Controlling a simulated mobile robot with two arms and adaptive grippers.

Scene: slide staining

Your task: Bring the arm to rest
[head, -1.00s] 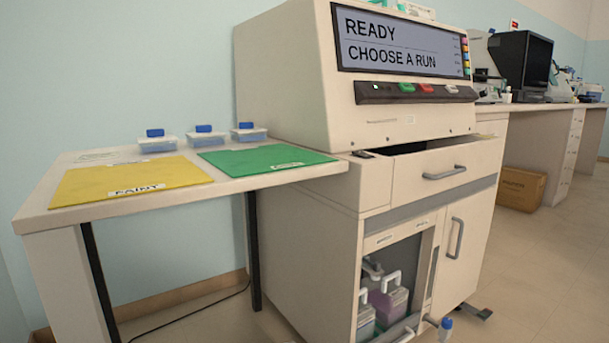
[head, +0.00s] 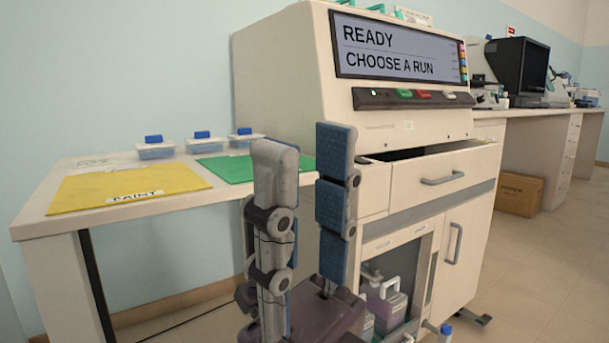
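My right gripper (head: 305,160) stands upright in the lower middle of the head view, its two fingers pointing up. The fingers are well apart, with nothing between them, so it is open and empty. It is in front of the staining machine (head: 290,70) and hides part of the machine's left side and the right part of the green mat (head: 225,168). My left gripper is not in the view.
A side table (head: 35,228) holds a yellow mat (head: 125,188) and several blue-lidded boxes, one at the left (head: 155,150). The machine's drawer (head: 445,175) is slightly open. Jugs (head: 388,303) stand in the open lower bay. A cardboard box (head: 519,193) lies on the floor, which is clear at right.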

